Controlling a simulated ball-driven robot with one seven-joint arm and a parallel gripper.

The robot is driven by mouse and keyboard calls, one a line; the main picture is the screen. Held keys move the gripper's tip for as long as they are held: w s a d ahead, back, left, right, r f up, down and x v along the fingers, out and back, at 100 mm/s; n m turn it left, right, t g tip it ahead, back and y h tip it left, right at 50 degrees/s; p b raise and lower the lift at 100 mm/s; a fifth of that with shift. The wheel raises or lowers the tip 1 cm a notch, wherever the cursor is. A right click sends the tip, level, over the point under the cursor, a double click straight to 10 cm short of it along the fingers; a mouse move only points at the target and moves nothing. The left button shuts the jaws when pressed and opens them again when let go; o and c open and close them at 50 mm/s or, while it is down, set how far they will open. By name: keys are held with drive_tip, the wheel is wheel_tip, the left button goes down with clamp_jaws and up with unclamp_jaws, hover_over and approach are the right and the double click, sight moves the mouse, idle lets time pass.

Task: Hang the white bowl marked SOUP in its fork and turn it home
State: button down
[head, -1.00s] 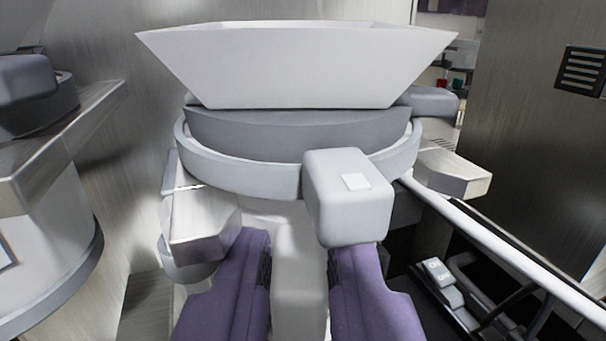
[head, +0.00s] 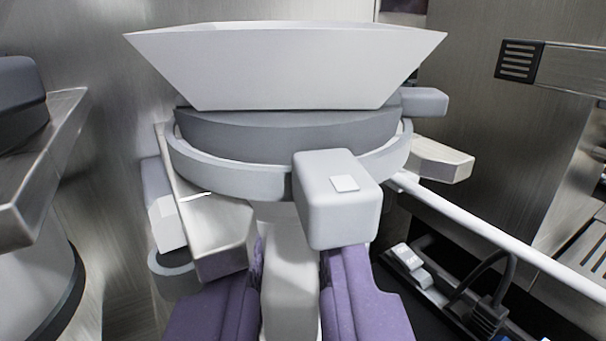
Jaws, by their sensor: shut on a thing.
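The white bowl (head: 285,68) is a flared hopper at the top of the head view, on a grey collar inside a pale ring (head: 225,172). A rounded light-grey block (head: 337,200) sticks out at the ring's front. No SOUP mark shows. My gripper (head: 291,262) has purple fingers on either side of a white upright piece (head: 290,285) below the ring and is shut on it. The fork's two metal prongs show beside the bowl: the left one (head: 212,228) and the right one (head: 440,160). Whether the ring rests on them is hidden.
A metal ledge (head: 50,150) with another grey-topped unit stands close at left. A steel wall rises behind. A white bar (head: 480,230) runs down to the right, over a dark tray (head: 440,285) with cables. A vented metal rail (head: 560,68) is at far right.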

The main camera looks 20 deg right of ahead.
drive_tip(key=shift+w+r+m+h+p, duration=0.2)
drive_tip(key=shift+w+m+h+p, duration=0.1)
drive_tip(key=shift+m+h, duration=0.3)
drive_tip(key=c, duration=1)
unclamp_jaws()
drive_tip(key=shift+w+f, duration=0.15)
drive_tip(key=shift+w, duration=0.1)
drive_tip(key=shift+s, duration=0.1)
drive_tip(key=shift+s+a, duration=0.1)
